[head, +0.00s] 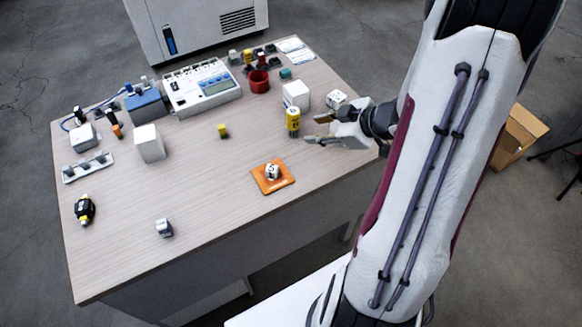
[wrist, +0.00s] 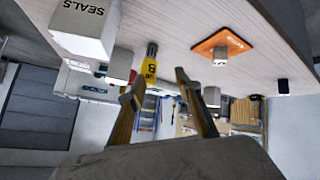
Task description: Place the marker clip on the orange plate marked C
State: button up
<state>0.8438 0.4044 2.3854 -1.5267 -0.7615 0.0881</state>
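The orange plate (head: 284,184) lies flat near the table's front edge; it also shows in the wrist view (wrist: 207,46), with lettering too small to read. A small white-and-dark piece (head: 272,171) sits on it, showing as a pale block (wrist: 219,57) in the wrist view. It may be the marker clip, but I cannot tell for sure. My gripper (head: 318,129) is right of and behind the plate, apart from it. Its two fingers (wrist: 160,85) are spread with nothing between them. A yellow canister (head: 293,123) stands just left of the fingertips.
White boxes (head: 296,94) and (head: 150,143) stand on the table. A red cup (head: 259,81), a white instrument (head: 202,87) and a grey rack (head: 88,167) are farther back or left.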

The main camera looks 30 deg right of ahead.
notch_tip(320, 180, up, 16)
jog(key=m+h, duration=0.5)
jog(key=h, duration=0.2)
jog(key=s+a+r+m+g+y, duration=0.3)
jog(key=s+a, duration=1.6)
jog(key=shift+y, duration=0.4)
